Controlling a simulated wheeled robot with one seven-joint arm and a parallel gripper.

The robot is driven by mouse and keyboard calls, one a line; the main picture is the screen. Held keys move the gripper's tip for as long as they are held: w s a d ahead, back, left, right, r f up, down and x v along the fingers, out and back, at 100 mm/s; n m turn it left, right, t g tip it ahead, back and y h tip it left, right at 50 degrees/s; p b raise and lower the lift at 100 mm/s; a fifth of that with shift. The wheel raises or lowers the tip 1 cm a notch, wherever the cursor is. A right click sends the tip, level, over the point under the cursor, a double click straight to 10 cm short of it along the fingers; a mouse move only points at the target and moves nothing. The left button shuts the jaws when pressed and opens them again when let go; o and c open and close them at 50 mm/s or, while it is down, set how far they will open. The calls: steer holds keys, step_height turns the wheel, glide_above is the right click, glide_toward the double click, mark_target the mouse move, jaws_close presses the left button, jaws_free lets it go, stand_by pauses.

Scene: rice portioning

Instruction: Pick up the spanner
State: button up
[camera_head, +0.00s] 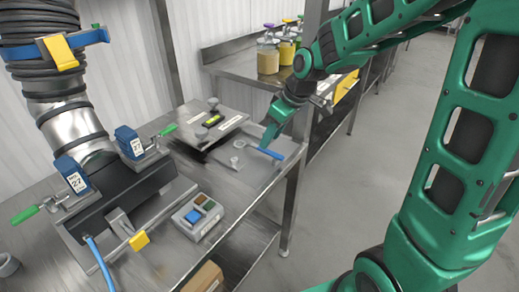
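A short blue bar (266,153) lies at the right end of the metal workbench (262,182), below the end of my green arm. It may be the handle of the spanner, but it is too small to be sure, and no spanner jaw is clear. My gripper (268,137) points down at the bench close above or beside the blue bar. Whether it touches the bar cannot be told. The fingers are too small and overlapped to show whether they are open or shut.
A flat plate with knobs (208,128) lies left of my gripper. A button box (197,217) sits at the bench's front edge. A large ribbed hose (62,90) on a clamped dark base stands at left. Lidded jars (268,57) stand on another bench behind. Floor at right is clear.

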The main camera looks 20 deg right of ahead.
steer(key=x, duration=0.4)
steer(key=shift+w+a+f, duration=0.15)
steer(key=shift+w+a, duration=0.1)
steer(key=shift+w, duration=0.05)
steer(key=shift+w+a+f, duration=0.1)
steer(key=shift+w+f, duration=0.05)
steer(key=shift+f, duration=0.2)
steer(key=shift+f, duration=0.2)
stand_by(0.3)
jaws_close()
